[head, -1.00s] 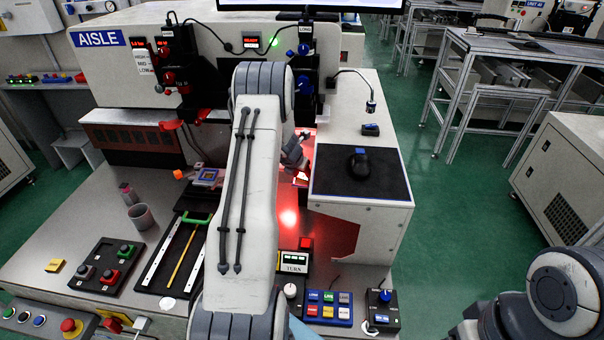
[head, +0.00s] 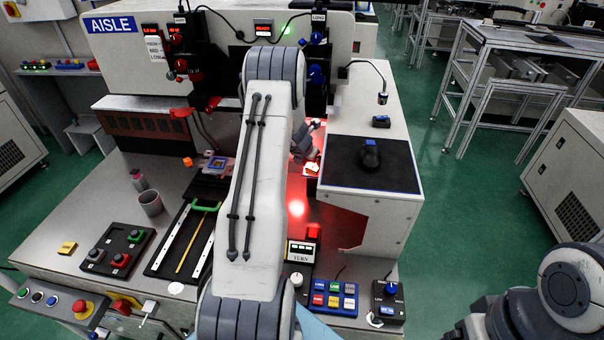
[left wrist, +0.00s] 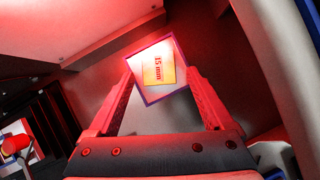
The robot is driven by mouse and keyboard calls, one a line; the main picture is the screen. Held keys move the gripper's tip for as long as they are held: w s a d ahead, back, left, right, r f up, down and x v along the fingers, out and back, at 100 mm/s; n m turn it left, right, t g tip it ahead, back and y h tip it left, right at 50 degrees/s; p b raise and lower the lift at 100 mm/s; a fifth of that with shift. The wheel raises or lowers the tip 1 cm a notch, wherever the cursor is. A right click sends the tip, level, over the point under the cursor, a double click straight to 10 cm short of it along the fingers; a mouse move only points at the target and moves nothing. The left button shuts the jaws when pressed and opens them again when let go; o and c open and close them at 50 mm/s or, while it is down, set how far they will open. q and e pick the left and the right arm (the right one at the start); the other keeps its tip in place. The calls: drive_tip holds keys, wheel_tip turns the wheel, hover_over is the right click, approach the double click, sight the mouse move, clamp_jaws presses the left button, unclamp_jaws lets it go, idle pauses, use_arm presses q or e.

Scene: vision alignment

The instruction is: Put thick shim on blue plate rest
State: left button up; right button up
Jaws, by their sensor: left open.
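A yellow block marked "15 mm" (left wrist: 158,69) lies on a square plate with a blue border (left wrist: 179,49) in the left wrist view, under strong red light. I take the block to be the thick shim. In the head view it is a small pale-yellow patch (head: 312,168), partly hidden by my gripper. My left gripper (left wrist: 161,82) is open, with its fingers on either side of the block and the plate's near corner; contact cannot be told. In the head view it (head: 308,138) is beyond my forearm. Another small blue plate (head: 217,165) with a yellowish centre lies left of my arm. My right gripper is out of view.
A white cabinet with a black mat (head: 350,178) and mouse (head: 369,154) stands close right of my left gripper. A grey cup (head: 150,203), a black tray with a green handle (head: 206,206), and button boxes (head: 118,248) occupy the bench's left and front.

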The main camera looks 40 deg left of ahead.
use_arm(q)
drive_tip(key=s+b, duration=0.2)
drive_tip(key=s, duration=0.1)
drive_tip(key=s+b, duration=0.1)
drive_tip(key=b, duration=0.1)
drive_tip(key=shift+s+d, duration=0.2)
drive_tip(key=shift+d, duration=0.15)
drive_tip(key=s+d+b, duration=0.1)
drive_tip(key=s+b, duration=0.3)
drive_tip(key=s, duration=0.3)
drive_tip(key=shift+s+d+r, duration=0.3)
drive_tip(key=shift+s+r, duration=0.05)
drive_tip(key=shift+s, duration=0.05)
